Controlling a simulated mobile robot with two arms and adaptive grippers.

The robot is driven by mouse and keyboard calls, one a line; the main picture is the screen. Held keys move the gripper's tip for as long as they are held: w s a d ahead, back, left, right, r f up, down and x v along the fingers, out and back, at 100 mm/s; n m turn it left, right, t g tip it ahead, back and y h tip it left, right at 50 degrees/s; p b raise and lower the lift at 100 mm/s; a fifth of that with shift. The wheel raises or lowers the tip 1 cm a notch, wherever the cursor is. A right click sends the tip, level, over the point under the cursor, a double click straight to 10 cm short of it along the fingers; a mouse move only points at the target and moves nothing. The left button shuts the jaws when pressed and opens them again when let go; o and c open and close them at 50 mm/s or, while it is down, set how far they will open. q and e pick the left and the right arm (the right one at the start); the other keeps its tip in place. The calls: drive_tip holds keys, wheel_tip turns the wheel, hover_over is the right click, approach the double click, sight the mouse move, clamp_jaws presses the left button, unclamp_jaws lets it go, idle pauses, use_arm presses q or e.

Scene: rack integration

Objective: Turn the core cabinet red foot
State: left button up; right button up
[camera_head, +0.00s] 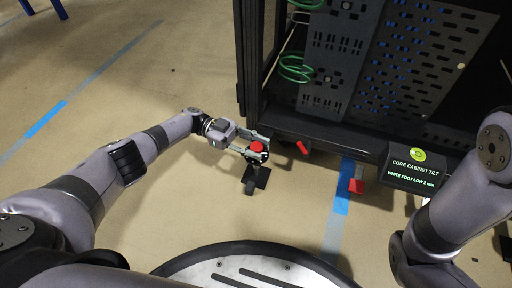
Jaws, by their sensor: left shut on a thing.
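The core cabinet (345,132) is a black rack with perforated panels at the upper right. A red foot (257,146) shows at its lower left front corner, above a dark base on the floor. My left gripper (258,152) reaches in from the left and is shut on this red foot, its fingers on either side. A small display (412,168) in front of the cabinet reads "CORE CABINET TILT" and "WHITE FOOT LOW 2 mm". My right arm is at the right edge; its gripper does not show.
A red piece (302,147) hangs under the cabinet's front edge, and a red block (356,187) is near the blue floor tape (342,197). Green cables (296,68) loop at the cabinet's left side.

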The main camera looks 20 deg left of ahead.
sight(256, 146)
use_arm(q)
drive_tip(key=shift+g, duration=0.3)
drive_tip(key=o, duration=1.2)
wheel_tip(256, 146, up, 10)
idle(0.4)
